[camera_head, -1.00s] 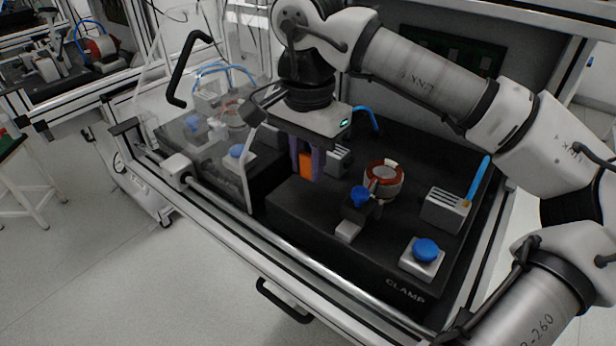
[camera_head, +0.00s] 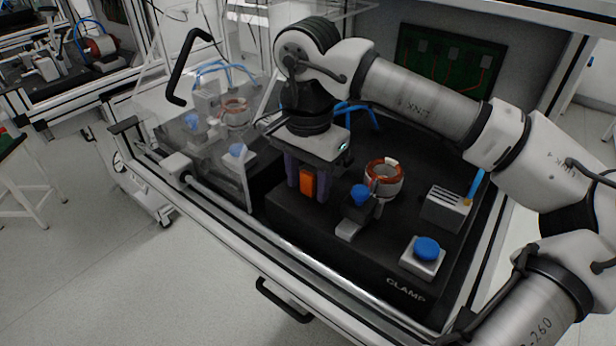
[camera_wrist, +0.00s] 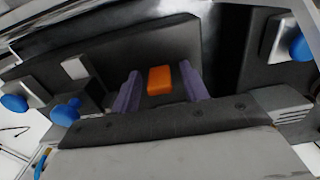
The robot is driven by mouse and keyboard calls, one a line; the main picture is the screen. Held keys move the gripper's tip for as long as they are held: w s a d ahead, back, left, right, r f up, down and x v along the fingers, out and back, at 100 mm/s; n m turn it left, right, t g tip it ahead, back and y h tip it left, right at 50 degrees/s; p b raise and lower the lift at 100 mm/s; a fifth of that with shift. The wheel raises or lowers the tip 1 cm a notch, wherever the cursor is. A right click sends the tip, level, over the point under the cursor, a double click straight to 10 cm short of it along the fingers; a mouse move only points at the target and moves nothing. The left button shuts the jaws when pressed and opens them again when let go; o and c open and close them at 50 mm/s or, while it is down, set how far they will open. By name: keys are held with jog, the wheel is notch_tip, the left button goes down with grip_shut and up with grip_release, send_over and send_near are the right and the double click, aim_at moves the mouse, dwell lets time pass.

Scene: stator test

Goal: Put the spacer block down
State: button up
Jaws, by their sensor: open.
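The spacer block is a small orange block (camera_head: 307,182), standing between the two purple fingers of my gripper (camera_head: 307,184) in the head view. In the wrist view the orange block (camera_wrist: 160,80) sits between the fingertips (camera_wrist: 164,92), with a gap to each finger. My gripper is open, pointing down over the left part of the black fixture block marked CLAMP (camera_head: 400,290). The block seems to rest on the black top; its underside is hard to make out.
Right of my gripper are a blue knob (camera_head: 360,195) on a small clamp and a copper-wound stator (camera_head: 384,178). A blue push button (camera_head: 426,249) and a slotted grey block (camera_head: 446,208) stand further right. A clear guard panel (camera_head: 246,165) rises to the left.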

aim_at(308, 173)
notch_tip(308, 173, up, 12)
jog(key=shift+r+p, duration=0.2)
jog(key=shift+p, duration=0.1)
dwell(0.7)
